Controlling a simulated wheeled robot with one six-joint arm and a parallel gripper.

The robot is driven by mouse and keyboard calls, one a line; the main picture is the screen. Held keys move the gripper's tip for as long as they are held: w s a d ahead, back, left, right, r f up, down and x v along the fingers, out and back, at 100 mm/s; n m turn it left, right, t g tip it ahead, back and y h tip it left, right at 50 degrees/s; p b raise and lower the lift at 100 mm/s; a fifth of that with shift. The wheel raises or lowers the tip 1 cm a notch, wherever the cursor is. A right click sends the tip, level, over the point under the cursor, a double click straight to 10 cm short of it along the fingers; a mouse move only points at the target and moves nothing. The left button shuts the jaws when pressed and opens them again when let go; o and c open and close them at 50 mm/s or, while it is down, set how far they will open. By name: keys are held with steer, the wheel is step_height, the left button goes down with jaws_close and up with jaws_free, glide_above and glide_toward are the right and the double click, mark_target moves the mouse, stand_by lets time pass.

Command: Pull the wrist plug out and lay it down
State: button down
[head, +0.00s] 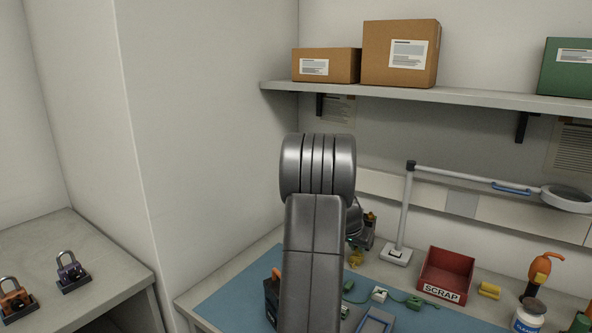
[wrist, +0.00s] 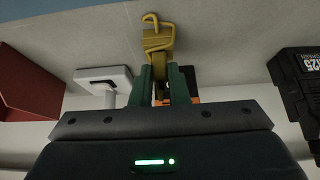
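My gripper (wrist: 160,72) shows in the wrist view with two green fingers a small gap apart. A yellow piece (wrist: 158,42) with a bent, hook-like loop is at the fingertips, and some yellow shows between the fingers. I cannot tell whether they touch it, or whether it is the wrist plug. Orange bits show behind the fingers. In the head view my arm hides much of the gripper, which is over the back of the bench. A small yellow item (head: 355,259) lies below it there. No wrist plug can be clearly made out.
The lamp base (head: 397,256) and red SCRAP bin (head: 446,273) stand right of my arm. A green connector lead (head: 392,298) crosses the blue mat (head: 224,304). A black block (wrist: 298,85) is at the wrist view's right. A shelf with boxes (head: 401,52) hangs above.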

steer(key=shift+r+p, duration=0.8)
steer(key=shift+r, duration=0.55)
stand_by(1.1)
steer(key=shift+r+p, duration=0.8)
steer(key=shift+r, duration=0.85)
